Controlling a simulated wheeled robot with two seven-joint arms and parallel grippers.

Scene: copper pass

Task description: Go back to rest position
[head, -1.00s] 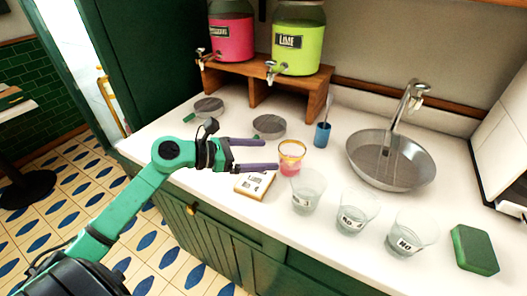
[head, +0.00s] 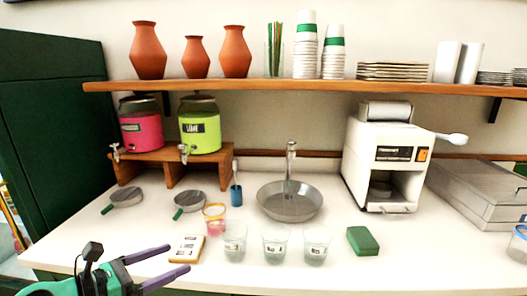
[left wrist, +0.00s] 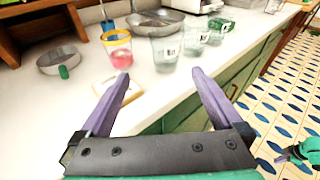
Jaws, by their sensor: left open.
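My left gripper (head: 178,258) is open and empty at the lower left of the head view. Its purple fingers point toward the counter, in front of the white card (head: 186,249). In the left wrist view nothing sits between the spread fingers (left wrist: 160,76). A gold-rimmed glass with pink drink (head: 214,219) stands upright on the counter beyond the fingertips, apart from them; it also shows in the left wrist view (left wrist: 118,50). My right gripper does not show in the head view.
Several clear labelled glasses (head: 275,245) stand right of the pink one. A green sponge (head: 362,241), sink bowl (head: 289,203), white machine (head: 385,160), two strainers (head: 190,201) and the dispensers' wooden stand (head: 150,168) occupy the counter (head: 90,230). A shelf (head: 300,86) runs above.

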